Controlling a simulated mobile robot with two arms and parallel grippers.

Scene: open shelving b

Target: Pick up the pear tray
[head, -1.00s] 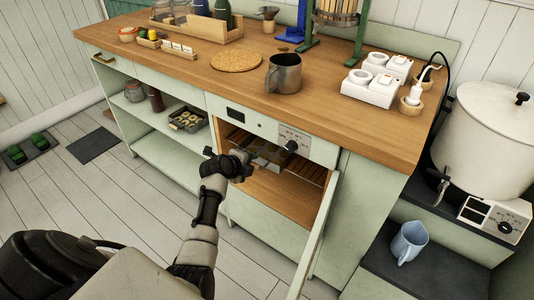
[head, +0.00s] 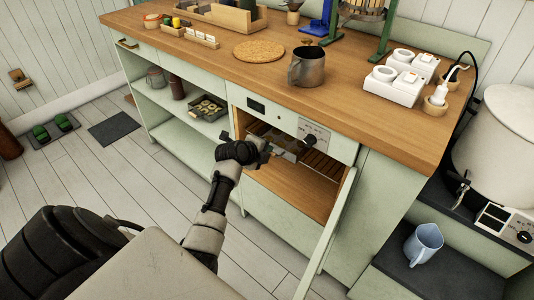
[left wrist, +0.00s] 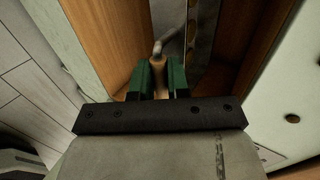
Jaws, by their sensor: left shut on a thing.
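A grey metal tray (head: 288,148), which I take for the pear tray, is in the open compartment under the counter. Its contents are too small and dark to tell. My left gripper (head: 264,154) is at the compartment's mouth, at the tray's near end. In the left wrist view, the green fingers (left wrist: 159,80) are shut on a wooden handle (left wrist: 157,65) with a metal stem. The stem leads toward a metal edge of the tray (left wrist: 196,35) between wooden walls. The gripper partly hides the tray's near end in the head view. My right gripper is not in view.
The compartment door (head: 326,238) hangs open on the right. A slatted rack (head: 322,165) shows inside. Another tray (head: 199,113) sits on the open shelf at left. A metal mug (head: 307,70) stands on the counter (head: 215,50). The floor at left is mostly clear.

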